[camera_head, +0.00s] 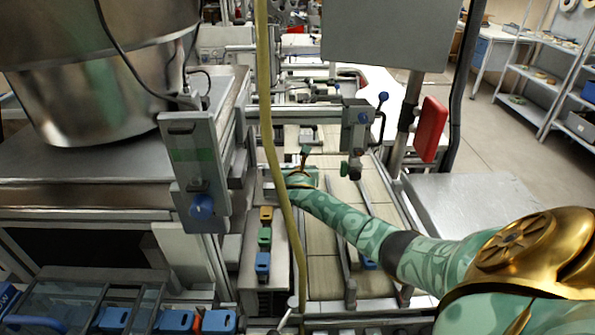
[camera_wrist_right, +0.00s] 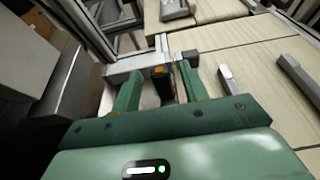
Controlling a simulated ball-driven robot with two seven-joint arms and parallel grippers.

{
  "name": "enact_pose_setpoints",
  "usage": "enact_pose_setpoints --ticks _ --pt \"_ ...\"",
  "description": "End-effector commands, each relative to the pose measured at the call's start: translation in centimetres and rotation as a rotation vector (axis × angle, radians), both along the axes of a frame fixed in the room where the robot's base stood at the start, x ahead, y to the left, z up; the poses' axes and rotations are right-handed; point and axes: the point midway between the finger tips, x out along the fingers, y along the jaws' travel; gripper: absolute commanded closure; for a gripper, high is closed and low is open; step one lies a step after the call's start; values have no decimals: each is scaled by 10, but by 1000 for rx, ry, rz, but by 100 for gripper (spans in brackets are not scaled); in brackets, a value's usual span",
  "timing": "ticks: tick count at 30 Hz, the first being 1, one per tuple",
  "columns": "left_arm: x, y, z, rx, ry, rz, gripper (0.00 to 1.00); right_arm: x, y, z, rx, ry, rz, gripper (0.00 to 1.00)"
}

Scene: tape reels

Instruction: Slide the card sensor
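My right gripper (camera_wrist_right: 159,82) is green and its two fingers are spread apart in the right wrist view. A small dark block with an orange face (camera_wrist_right: 163,82), which looks like the card sensor, sits between the fingers below a grey metal bracket (camera_wrist_right: 140,60). A gap shows on the left finger's side; the right finger is close to the block, and I cannot tell if it touches. In the head view my right arm reaches in from the right, with its gripper (camera_head: 300,178) beside the conveyor's left edge; the sensor is not clear there. My left gripper is out of view.
Orange (camera_head: 265,214), green (camera_head: 264,236) and blue (camera_head: 262,262) blocks sit on a ledge left of the conveyor (camera_head: 321,240). A yellow hose (camera_head: 268,130) hangs in front. A metal gantry (camera_head: 300,115) crosses above the conveyor. A red box (camera_head: 430,130) stands at right.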

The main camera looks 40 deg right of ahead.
Motion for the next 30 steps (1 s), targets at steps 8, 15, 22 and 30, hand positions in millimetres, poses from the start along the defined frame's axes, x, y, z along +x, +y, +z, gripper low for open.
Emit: enact_pose_setpoints --ticks 8,15,22,30 --pt "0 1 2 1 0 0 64 -2 2 2 0 0 0 56" --pt "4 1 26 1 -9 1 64 -31 27 22 1 -1 4 56" --pt "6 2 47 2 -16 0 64 -77 65 45 3 0 2 56" --pt "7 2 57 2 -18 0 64 -110 93 60 2 0 1 56"
